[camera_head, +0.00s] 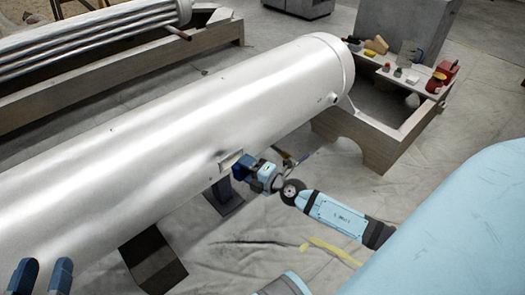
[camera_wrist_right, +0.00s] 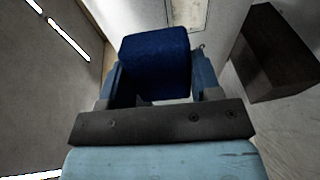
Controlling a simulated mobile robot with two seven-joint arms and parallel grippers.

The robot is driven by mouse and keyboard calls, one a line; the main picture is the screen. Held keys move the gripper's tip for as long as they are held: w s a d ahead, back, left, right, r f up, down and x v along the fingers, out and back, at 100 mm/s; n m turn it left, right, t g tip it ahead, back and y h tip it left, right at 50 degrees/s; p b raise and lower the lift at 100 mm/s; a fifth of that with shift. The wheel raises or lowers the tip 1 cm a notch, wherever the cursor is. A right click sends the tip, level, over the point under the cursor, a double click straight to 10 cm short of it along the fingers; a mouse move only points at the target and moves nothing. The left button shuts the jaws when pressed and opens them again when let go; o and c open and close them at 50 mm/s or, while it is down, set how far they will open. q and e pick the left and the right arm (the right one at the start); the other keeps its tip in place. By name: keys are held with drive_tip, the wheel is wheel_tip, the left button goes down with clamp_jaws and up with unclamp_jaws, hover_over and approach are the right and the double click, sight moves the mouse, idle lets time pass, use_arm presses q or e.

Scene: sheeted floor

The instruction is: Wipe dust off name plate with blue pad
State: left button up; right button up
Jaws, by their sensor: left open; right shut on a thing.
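The name plate (camera_head: 229,161) is a small pale rectangle on the side of the big silver cylinder (camera_head: 150,130). In the right wrist view it shows at the top edge (camera_wrist_right: 187,13), partly cut off. My right gripper (camera_head: 248,170) is shut on the dark blue pad (camera_head: 240,168), which fills the space between its fingers in the wrist view (camera_wrist_right: 155,62). The pad is close by the plate's lower right; I cannot tell whether they touch. Dust on the plate is too small to make out. My left gripper (camera_head: 43,276) is open and empty, its two blue fingertips at the bottom left in front of the cylinder.
The cylinder rests on dark supports (camera_head: 155,262) and a wooden cradle (camera_head: 352,135). A shelf (camera_head: 420,88) at the right back holds several small items and a red box (camera_head: 445,72). Metal tubes (camera_head: 95,38) lie behind the cylinder. The sheeted floor (camera_head: 260,240) in front is mostly clear.

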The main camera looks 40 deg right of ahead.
sight(241, 155)
drive_tip(key=s+d+f+m+t+h+b, duration=0.1)
drive_tip(key=d+f+m+t+h+b, duration=0.15)
drive_tip(key=d+f, duration=0.25)
use_arm(q)
drive_tip(key=shift+s+d+f+m+h, duration=0.2)
drive_tip(key=shift+s+f+m+h, duration=0.15)
drive_tip(key=shift+f+h, duration=0.25)
use_arm(e)
drive_tip(key=shift+g+h, duration=0.25)
drive_tip(key=shift+g, duration=0.2)
drive_tip(key=shift+w+a+r, duration=0.15)
drive_tip(key=shift+w, duration=1.3)
drive_tip(key=shift+w+a+r, duration=0.1)
drive_tip(key=shift+w, duration=1.35)
use_arm(q)
drive_tip(key=shift+y, duration=0.3)
use_arm(e)
drive_tip(key=shift+w, duration=0.85)
